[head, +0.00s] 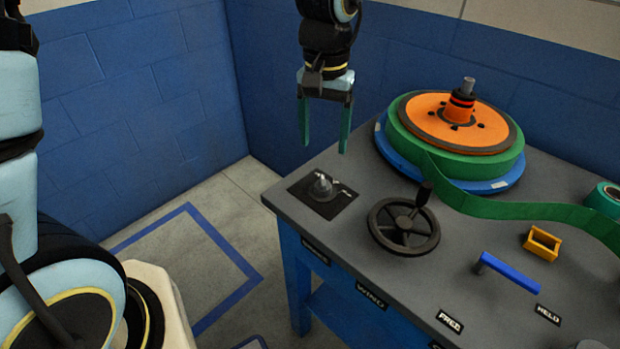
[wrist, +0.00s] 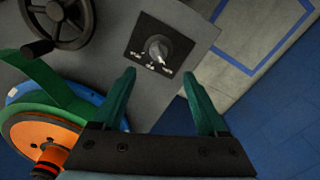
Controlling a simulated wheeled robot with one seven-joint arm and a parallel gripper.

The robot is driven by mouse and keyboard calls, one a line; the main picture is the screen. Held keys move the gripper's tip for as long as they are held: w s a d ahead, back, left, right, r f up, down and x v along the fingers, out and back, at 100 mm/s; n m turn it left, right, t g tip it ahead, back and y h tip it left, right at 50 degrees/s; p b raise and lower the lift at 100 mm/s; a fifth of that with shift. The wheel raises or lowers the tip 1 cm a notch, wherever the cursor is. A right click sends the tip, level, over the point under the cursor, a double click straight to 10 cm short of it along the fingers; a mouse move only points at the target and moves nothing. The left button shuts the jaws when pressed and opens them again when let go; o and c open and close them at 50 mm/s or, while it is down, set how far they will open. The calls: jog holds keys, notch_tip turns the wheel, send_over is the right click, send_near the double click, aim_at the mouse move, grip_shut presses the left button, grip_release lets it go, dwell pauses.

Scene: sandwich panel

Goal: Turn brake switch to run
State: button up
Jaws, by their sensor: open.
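The brake switch (head: 323,184) is a grey rotary knob on a dark square plate at the near-left corner of the bench top. In the wrist view the knob (wrist: 158,48) sits on its plate with small white labels, too small to read; a light mark on the knob points toward the lower right there. My gripper (head: 325,148) is open and empty, its two green fingers pointing down, above and behind the switch. In the wrist view the fingers of my gripper (wrist: 160,80) are apart, and the knob lies beyond the tips, between their lines. Nothing touches the knob.
A dark handwheel (head: 404,226) with an upright handle stands right of the switch. An orange and green reel (head: 455,125) on a blue disc stands behind it, its green band running right. A blue handle (head: 510,273) and a yellow block (head: 541,243) are farther right. Blue walls stand behind.

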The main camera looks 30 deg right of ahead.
aim_at(323, 180)
notch_tip(323, 180, down, 11)
jog(key=shift+s+d+r+p, duration=0.1)
jog(key=shift+p, duration=0.75)
jog(key=shift+c, duration=0.2)
grip_shut()
